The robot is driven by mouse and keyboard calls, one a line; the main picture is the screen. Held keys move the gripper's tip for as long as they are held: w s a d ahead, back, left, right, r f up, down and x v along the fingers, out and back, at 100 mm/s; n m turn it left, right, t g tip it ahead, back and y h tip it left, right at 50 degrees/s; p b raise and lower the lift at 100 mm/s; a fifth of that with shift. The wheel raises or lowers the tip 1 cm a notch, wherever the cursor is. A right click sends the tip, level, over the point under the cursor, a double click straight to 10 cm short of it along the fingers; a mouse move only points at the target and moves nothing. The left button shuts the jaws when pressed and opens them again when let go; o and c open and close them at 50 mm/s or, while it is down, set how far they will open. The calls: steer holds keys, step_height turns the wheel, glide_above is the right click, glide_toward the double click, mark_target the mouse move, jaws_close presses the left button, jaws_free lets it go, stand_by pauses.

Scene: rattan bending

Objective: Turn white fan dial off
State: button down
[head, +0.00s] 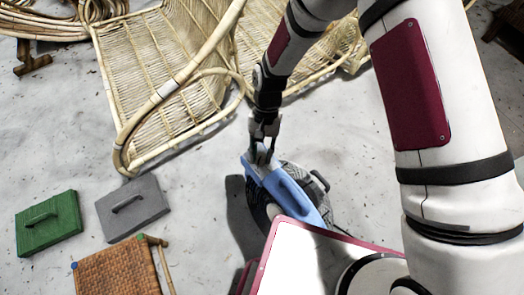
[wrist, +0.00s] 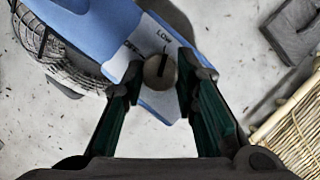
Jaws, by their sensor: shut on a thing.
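The fan (head: 291,193) stands on the floor, with a blue housing and a dark wire cage. Its blue housing (wrist: 96,22) also shows in the wrist view, with a pale blue-white panel. The round beige dial (wrist: 160,71) sits on that panel and has a dark pointer bar, tilted toward the upper right. In the head view my gripper (head: 262,152) is at the panel's upper end and hides the dial.
A rattan chair (head: 165,85) lies behind the fan. A green block with a handle (head: 48,222) and a grey block with a handle (head: 132,208) lie on the floor at left. A woven rattan stool (head: 118,270) stands in front of them. Bare floor lies between blocks and fan.

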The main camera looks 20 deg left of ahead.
steer(key=n+h, duration=0.1)
steer(key=n, duration=0.2)
steer(key=n+h, duration=0.1)
steer(key=n, duration=0.2)
steer(key=shift+s+a+n+t, duration=0.1)
steer(key=shift+a+n+t, duration=0.05)
steer(key=shift+n+t, duration=0.2)
steer(key=n+t+h, duration=0.1)
steer(key=n, duration=0.2)
steer(key=n+t+h, duration=0.1)
steer(key=n, duration=0.2)
steer(key=shift+s+p, duration=0.15)
steer(key=shift+p, duration=0.25)
steer(key=shift+n, duration=0.25)
steer(key=c, duration=1.3)
jaws_free()
steer(key=shift+a, duration=0.1)
steer(key=v, duration=1.2)
steer(key=shift+s, duration=0.1)
